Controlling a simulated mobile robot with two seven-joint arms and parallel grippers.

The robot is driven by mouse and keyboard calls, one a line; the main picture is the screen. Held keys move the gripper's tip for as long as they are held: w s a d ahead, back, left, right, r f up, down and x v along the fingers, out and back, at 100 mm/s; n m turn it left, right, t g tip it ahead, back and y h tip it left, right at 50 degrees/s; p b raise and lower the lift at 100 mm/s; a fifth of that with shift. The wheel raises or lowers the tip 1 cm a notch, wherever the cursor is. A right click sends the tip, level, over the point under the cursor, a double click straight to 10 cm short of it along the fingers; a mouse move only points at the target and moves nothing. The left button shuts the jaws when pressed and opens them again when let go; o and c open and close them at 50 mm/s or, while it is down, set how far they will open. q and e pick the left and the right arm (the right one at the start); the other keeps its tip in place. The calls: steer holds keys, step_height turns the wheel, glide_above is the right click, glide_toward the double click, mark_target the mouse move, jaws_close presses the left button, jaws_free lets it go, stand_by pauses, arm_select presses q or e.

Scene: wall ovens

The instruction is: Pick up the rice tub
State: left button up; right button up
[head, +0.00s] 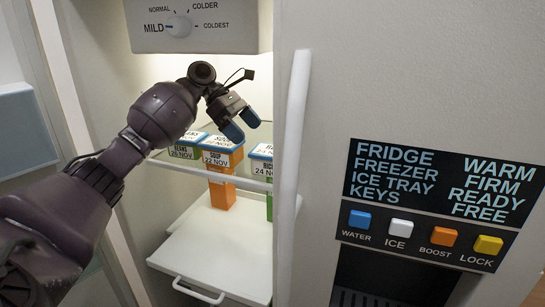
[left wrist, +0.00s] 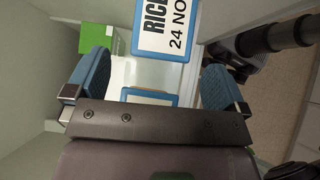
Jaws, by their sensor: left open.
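The rice tub (head: 262,153) stands at the right of the shelf inside the open fridge. Its white lid label reads RICE, 24 NOV, and its right side is hidden behind the door edge and handle. In the left wrist view its blue-rimmed lid (left wrist: 165,28) is at the top, partly cut off, beyond the fingertips. My left gripper (head: 240,125) is open and empty, above and a little left of the rice tub, with its blue fingertips tilted downward. The gap between its fingers shows in the left wrist view (left wrist: 156,86).
An orange soup tub (head: 222,158) stands left of the rice tub, and a green beans tub (head: 185,150) stands further left. A white drawer (head: 215,250) sits below the shelf. The white door handle (head: 293,140) rises close to the gripper's right. A dispenser panel (head: 430,205) is further right.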

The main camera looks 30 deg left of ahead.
mark_target(264, 149)
arm_select(q)
steer(key=shift+d+f, duration=0.7)
steer(key=shift+d, duration=0.25)
steer(key=p+x, duration=0.1)
steer(key=x, duration=0.4)
steer(key=shift+a+r, duration=0.1)
steer(key=c, duration=1)
